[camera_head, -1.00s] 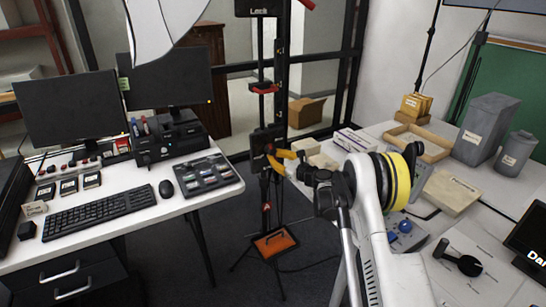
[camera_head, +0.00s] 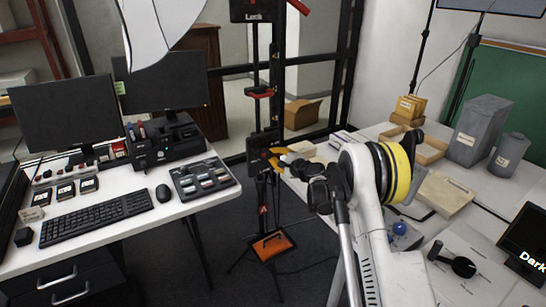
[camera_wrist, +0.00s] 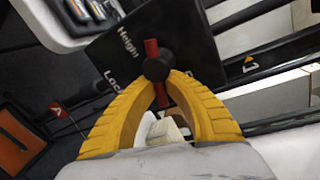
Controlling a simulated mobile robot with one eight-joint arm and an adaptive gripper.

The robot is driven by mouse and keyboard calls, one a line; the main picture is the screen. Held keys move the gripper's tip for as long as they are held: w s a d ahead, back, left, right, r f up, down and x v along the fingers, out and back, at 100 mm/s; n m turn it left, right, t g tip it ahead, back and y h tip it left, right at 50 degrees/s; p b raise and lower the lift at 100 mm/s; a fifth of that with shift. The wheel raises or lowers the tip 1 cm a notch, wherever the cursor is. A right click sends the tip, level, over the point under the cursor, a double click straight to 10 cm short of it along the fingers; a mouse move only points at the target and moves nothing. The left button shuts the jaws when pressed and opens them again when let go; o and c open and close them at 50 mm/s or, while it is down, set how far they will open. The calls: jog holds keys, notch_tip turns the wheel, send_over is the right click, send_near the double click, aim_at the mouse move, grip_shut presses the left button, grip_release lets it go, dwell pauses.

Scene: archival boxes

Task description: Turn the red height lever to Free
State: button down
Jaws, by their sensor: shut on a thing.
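The red height lever (camera_wrist: 152,47) has a round black hub and sits on a black box (camera_wrist: 195,45) in the wrist view. White lettering beside it reads "Height" and, partly hidden, what looks like "Lock". My gripper (camera_wrist: 166,84) has yellow ribbed fingers. They are closed around the lower end of the red lever, just below the hub. In the head view my gripper (camera_head: 276,156) is at the black box (camera_head: 261,141) on the dark upright stand. The lever itself is too small and covered to make out there.
Another red lever (camera_head: 298,6) sits higher on the stand beside a "Lock" label. An orange plate (camera_head: 272,246) is low between the stand's legs. A desk with a keyboard (camera_head: 97,217) is at left. A white table with a grey bin (camera_head: 480,132) is at right.

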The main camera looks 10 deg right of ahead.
jog(key=shift+r+n+h, duration=0.3)
jog(key=shift+n+h, duration=0.1)
jog(key=shift+n, duration=0.9)
jog(key=c, duration=1.4)
grip_release()
jog(key=shift+c, duration=0.2)
jog(key=shift+r, duration=0.1)
jog(key=v, duration=1.2)
